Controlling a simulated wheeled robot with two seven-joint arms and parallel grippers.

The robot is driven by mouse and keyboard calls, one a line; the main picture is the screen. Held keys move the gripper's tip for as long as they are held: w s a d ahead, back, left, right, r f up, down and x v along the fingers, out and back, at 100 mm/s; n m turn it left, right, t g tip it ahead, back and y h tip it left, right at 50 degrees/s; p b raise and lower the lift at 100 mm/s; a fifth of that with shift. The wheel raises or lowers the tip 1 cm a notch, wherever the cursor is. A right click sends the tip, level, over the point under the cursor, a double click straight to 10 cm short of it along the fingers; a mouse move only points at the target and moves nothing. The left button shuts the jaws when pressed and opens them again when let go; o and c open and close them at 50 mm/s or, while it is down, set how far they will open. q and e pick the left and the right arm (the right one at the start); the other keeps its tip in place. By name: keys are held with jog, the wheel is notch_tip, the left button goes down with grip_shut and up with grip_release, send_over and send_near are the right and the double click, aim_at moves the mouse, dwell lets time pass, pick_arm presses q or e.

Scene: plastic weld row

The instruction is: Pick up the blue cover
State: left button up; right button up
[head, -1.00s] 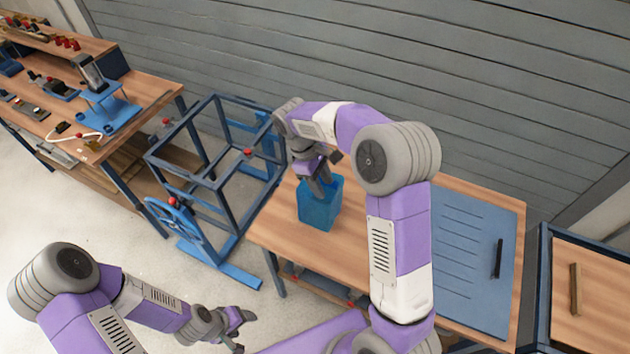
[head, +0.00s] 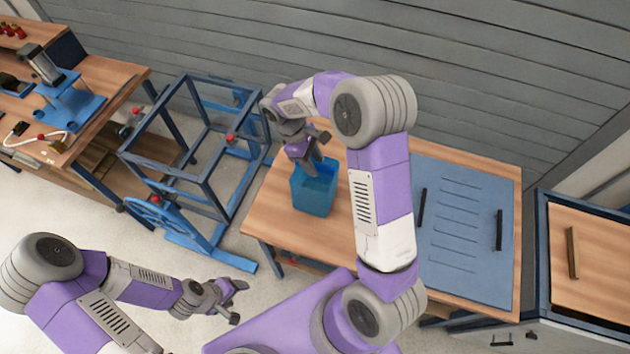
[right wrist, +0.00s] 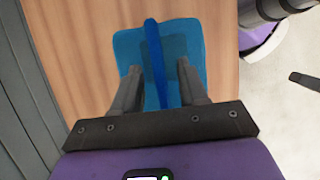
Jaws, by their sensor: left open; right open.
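A flat blue panel with rows of slots and two upright black handles, which looks like the blue cover (head: 458,225), lies on the right part of the wooden table. Its left edge is close behind my right arm in the head view. My right gripper (head: 310,163) is well left of it, pointing down into an open blue bin (head: 313,198). In the right wrist view its fingers (right wrist: 160,78) are apart, with a narrow blue strip (right wrist: 153,45) between them; I cannot tell whether they touch it. My left gripper (head: 236,300) is open and empty, low in front of the table.
A dark blue frame (head: 205,172) with a handwheel stands left of the table (head: 270,212). A workbench with tools (head: 112,85) is further left. A wood-topped unit (head: 595,250) stands to the right. A grey slatted wall is behind.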

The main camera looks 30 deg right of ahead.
jog(key=shift+f, duration=0.25)
dwell(0.5)
grip_shut()
dwell(0.4)
